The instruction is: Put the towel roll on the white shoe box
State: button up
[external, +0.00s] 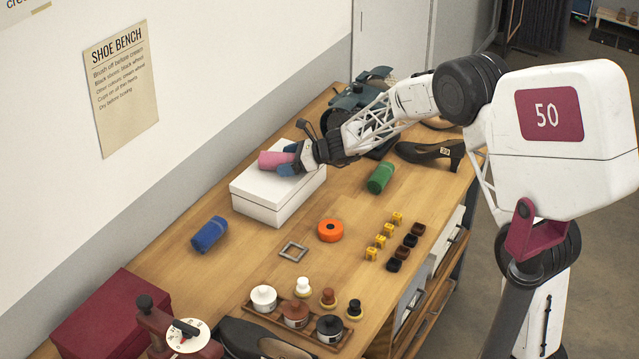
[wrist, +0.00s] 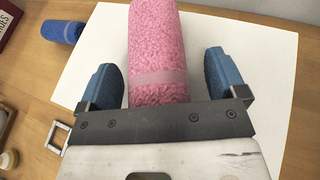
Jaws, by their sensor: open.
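A pink towel roll (external: 275,160) lies on the lid of the white shoe box (external: 269,207) on the bench. In the wrist view the pink towel roll (wrist: 155,50) lies lengthwise between my two blue fingers, with the white lid (wrist: 262,62) under and around it. My gripper (external: 289,161) is at the roll, over the box top. Its fingers are open, with a gap between each finger and the roll in the wrist view. The near end of the roll is hidden behind the gripper body.
A blue roll (external: 209,234) lies left of the box and a green roll (external: 380,178) lies to its right. An orange disc (external: 330,230), a metal frame (external: 293,252), a black shoe (external: 432,152) and several small jars stand around. A maroon box (external: 110,312) stands at front left.

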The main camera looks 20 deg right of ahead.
jog(key=shift+r, duration=0.2)
jog(key=v, duration=1.2)
dwell(0.9)
jog(key=s+d+r+n+g+h, duration=0.1)
jog(key=s+d+r+n, duration=0.2)
jog(key=s, duration=0.4)
jog(key=s+d+r+n+g+h, duration=0.1)
jog(key=s+d+r+n, duration=0.25)
jog(key=s, duration=0.35)
jog(key=s+d+r+n+g+h, duration=0.1)
jog(key=s+d+r+n+h, duration=0.2)
jog(key=s, duration=0.4)
jog(key=s+d+n+h, duration=0.3)
jog(key=s+d+n, duration=0.3)
jog(key=s, duration=0.8)
jog(key=s+d+n+h, duration=0.4)
jog(key=s+d+n, duration=0.2)
jog(key=s+d, duration=0.6)
jog(key=s, duration=0.2)
jog(key=shift+s+n+h, duration=0.25)
jog(key=shift+n+h, duration=0.05)
jog(key=shift+n, duration=0.05)
